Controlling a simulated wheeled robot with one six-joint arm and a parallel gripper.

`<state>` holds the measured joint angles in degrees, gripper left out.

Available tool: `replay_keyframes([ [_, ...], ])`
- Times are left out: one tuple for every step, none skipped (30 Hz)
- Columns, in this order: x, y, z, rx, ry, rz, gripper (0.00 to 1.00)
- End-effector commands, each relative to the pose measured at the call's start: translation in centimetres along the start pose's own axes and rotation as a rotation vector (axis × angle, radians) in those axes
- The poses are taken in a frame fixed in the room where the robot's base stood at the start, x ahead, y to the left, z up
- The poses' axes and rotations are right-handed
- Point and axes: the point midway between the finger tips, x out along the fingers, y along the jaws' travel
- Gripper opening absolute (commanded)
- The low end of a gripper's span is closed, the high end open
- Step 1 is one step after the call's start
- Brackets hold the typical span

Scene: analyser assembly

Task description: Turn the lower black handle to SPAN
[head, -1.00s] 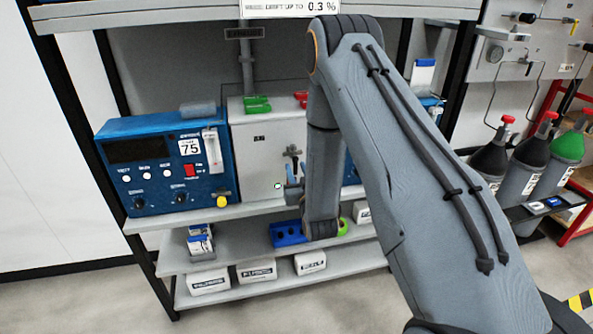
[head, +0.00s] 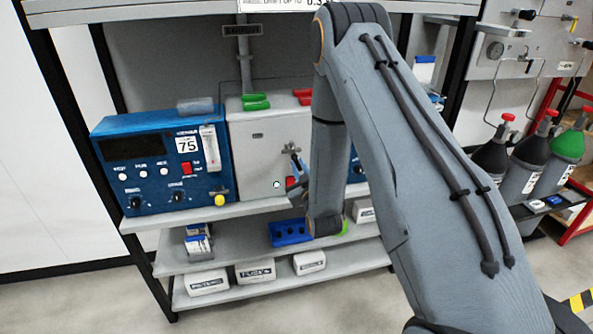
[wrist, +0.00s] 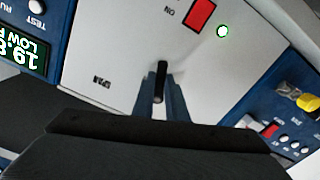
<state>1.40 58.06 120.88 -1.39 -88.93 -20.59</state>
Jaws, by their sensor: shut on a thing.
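The black handle (wrist: 160,75) stands out from the light grey panel (wrist: 125,60) in the wrist view. My gripper (wrist: 171,95) has its two blue-grey fingers on either side of the handle and is shut on it. The SPAN label (wrist: 104,83) is on the panel to the left of the handle, clear of it. In the head view my gripper (head: 298,166) shows small in front of the panel (head: 258,150), partly behind my arm. My arm hides the panel's right part, and I cannot make out the handle's exact pointing there.
A red switch (wrist: 201,14) and a round lamp (wrist: 222,31) sit on the panel near the handle. Blue analyser units (head: 160,165) flank the panel. Green (head: 256,102) and red clip-like parts lie on its top.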

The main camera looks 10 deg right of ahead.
Motion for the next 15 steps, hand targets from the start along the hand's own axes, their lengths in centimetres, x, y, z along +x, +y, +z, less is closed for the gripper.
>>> replay_keyframes([
  [0.1, 0.1, 0.1, -0.043, 0.002, 0.001, 0.00],
  [0.1, 0.2, 0.1, -0.072, 0.002, 0.001, 0.00],
  [0.1, 0.3, 0.0, -0.110, 0.002, 0.001, 0.00],
  [0.1, 0.4, 0.0, -0.139, 0.002, 0.001, 0.00],
  [0.1, 0.5, 0.0, -0.167, 0.002, 0.001, 0.00],
  [0.1, 0.6, 0.0, -0.205, 0.002, 0.001, 0.00],
  [0.1, 0.7, -0.1, -0.234, 0.002, 0.002, 0.00],
  [0.1, 0.8, -0.1, -0.262, 0.002, 0.002, 0.00],
  [0.1, 0.9, -0.1, -0.300, 0.002, 0.002, 0.00],
  [0.1, 1.0, -0.1, -0.329, 0.002, 0.002, 0.00],
  [0.1, 1.1, -0.2, -0.357, 0.002, 0.002, 0.00],
  [0.1, 1.1, -0.2, -0.395, 0.002, 0.002, 0.00],
  [0.1, 1.2, -0.2, -0.424, 0.002, 0.001, 0.00],
  [0.1, 1.3, -0.3, -0.452, 0.001, 0.001, 0.00],
  [0.0, 1.4, -0.3, -0.490, 0.001, 0.001, 0.00],
])
